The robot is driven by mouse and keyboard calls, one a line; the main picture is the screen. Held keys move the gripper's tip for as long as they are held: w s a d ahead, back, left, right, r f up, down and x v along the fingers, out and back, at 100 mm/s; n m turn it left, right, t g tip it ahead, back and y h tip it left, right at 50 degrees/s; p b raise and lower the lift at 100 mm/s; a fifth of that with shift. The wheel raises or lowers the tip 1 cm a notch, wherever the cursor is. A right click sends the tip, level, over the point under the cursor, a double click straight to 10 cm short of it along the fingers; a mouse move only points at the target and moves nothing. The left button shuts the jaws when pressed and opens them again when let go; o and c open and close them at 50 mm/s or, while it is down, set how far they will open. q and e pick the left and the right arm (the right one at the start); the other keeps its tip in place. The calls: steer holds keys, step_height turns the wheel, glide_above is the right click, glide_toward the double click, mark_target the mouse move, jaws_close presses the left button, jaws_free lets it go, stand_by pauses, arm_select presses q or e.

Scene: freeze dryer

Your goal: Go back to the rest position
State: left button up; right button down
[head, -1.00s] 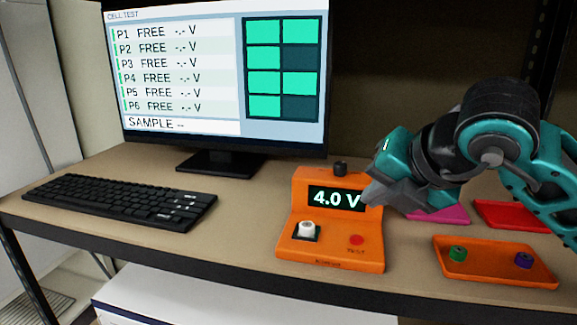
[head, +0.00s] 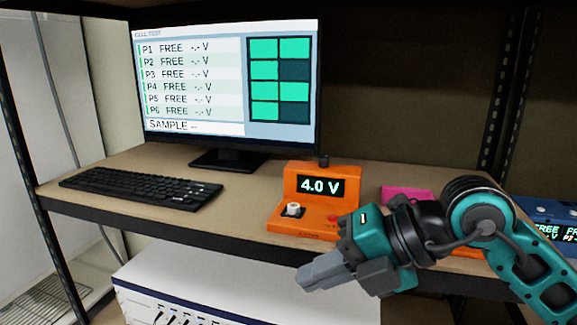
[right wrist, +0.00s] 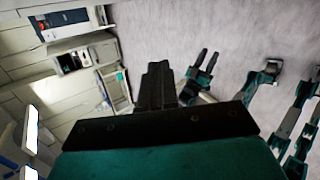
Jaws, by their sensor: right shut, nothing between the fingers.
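My right gripper (head: 312,279) is in front of the shelf edge in the head view, in front of and below the orange tester. Its grey fingers are together with nothing between them and point left. In the right wrist view its dark fingers (right wrist: 156,85) are also together, with grey floor beyond. Another of my grippers, the left one (right wrist: 208,62), shows in the right wrist view with two dark fingers apart and nothing seen between them. The left gripper is not in the head view.
The orange tester (head: 312,184) reads 4.0 V and has a pale piece (head: 293,209) on it. A monitor (head: 190,130), a keyboard (head: 140,190) and a magenta tray (head: 405,193) share the shelf. A white box (head: 215,290) stands below. A blue device (head: 545,210) is at right.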

steer(key=s+a+g+y, duration=0.3)
steer(key=s+a+y, duration=0.1)
steer(key=y, duration=0.1)
steer(key=w+d+f+m+t+h, duration=0.2)
steer(key=w+d+f+m+t, duration=0.25)
steer(key=m+t, duration=0.6)
steer(key=w+d+f+m+t+h, duration=0.3)
steer(key=d+m+t, duration=0.4)
steer(key=m, duration=0.6)
steer(key=s+d+f+m+h, duration=0.1)
steer(key=d+f+m+h, duration=0.15)
steer(key=f, duration=0.45)
steer(key=s+d+f+m+h, duration=0.1)
steer(key=s+f+m+h, duration=0.15)
steer(key=f, duration=0.35)
steer(key=s+d+f+m+g+h, duration=0.3)
steer(key=s+f+g, duration=0.3)
steer(key=f, duration=0.8)
steer(key=s+p, duration=0.1)
steer(key=s, duration=0.2)
steer(key=shift+s+f+m, duration=0.3)
steer(key=shift+s+m, duration=0.05)
steer(key=shift+s, duration=0.05)
steer(key=shift+g, duration=0.25)
steer(key=c, duration=1.8)
jaws_free()
steer(key=shift+c, duration=0.2)
